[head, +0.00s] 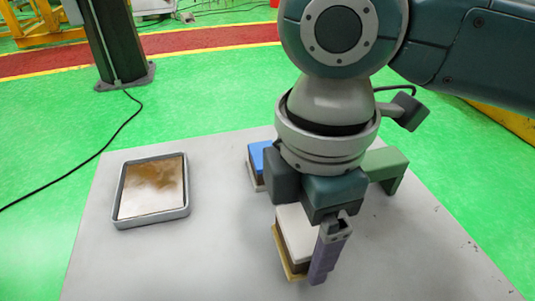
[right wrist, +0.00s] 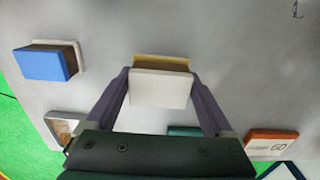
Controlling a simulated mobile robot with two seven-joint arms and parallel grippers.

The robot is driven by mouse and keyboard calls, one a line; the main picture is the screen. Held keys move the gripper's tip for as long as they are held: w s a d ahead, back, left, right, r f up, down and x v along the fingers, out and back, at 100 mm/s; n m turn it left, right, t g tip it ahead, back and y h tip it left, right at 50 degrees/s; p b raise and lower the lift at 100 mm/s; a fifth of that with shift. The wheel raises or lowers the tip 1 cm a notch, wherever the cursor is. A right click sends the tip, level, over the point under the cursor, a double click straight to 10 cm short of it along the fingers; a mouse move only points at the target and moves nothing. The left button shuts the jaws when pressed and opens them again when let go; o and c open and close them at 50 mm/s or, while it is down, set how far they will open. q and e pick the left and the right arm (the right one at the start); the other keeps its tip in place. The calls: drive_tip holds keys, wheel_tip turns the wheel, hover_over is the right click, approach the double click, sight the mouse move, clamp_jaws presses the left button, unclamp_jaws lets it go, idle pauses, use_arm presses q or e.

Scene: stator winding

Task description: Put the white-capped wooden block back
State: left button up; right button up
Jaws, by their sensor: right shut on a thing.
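The white-capped wooden block (head: 296,232) is below my right arm near the middle of the table, with a yellowish wooden part under its pale cap. My right gripper (right wrist: 159,86) is shut on this block. In the right wrist view its two purple fingers press on opposite sides, and the white cap faces the camera. In the head view one purple finger shows in front and the other is hidden. I cannot tell whether the block touches the table. My left gripper is not in view.
A grey-rimmed tray (head: 122,195) with a brown, shiny inside lies at the table's left. A blue-capped block (head: 258,160) stands behind the held block. A light green piece (head: 386,160) shows at right. The right wrist view shows an orange-and-white piece (right wrist: 272,143). The front left table is clear.

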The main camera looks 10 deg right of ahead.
sight(301, 250)
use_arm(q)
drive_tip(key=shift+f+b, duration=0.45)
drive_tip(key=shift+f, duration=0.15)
use_arm(e)
wheel_tip(301, 250, down, 3)
drive_tip(key=shift+f, duration=0.25)
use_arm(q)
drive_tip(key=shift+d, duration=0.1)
use_arm(e)
drive_tip(key=shift+f, duration=0.2)
drive_tip(key=o, duration=0.9)
